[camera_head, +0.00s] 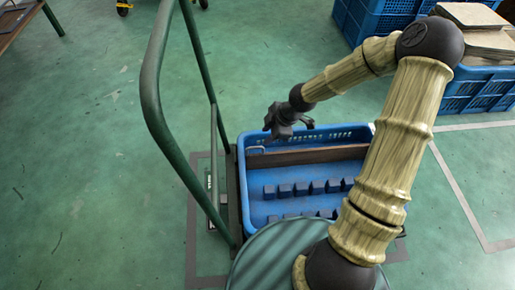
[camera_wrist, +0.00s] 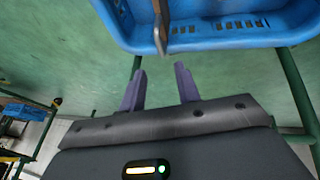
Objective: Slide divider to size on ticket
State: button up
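A blue tray (camera_head: 249,196) sits on a cart in the head view, with rows of small blue blocks on its floor. A long brown divider (camera_head: 308,156) lies across the tray near its far wall. In the wrist view the tray rim (camera_wrist: 215,40) is at the top, with the divider (camera_wrist: 160,12) seen end-on. My gripper (camera_head: 288,130) is over the tray's far side, apart from the divider. In the wrist view my gripper (camera_wrist: 160,72) has two purple fingers spread, with nothing between them. A small black-and-white patch (camera_head: 210,184) lies left of the tray; I cannot read it.
A green cart handle (camera_head: 152,90) rises left of the tray. Blue crates (camera_head: 370,22) stand at the upper right, one with cardboard-coloured packs (camera_head: 480,38). A round green ribbed surface (camera_head: 275,255) is in front. The green floor at the left is mostly clear.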

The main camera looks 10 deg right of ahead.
aim_at(255, 147)
jog(key=b+x, duration=0.5)
jog(key=x, duration=0.4)
jog(key=shift+f, duration=0.1)
jog(key=shift+c, duration=0.4)
grip_shut()
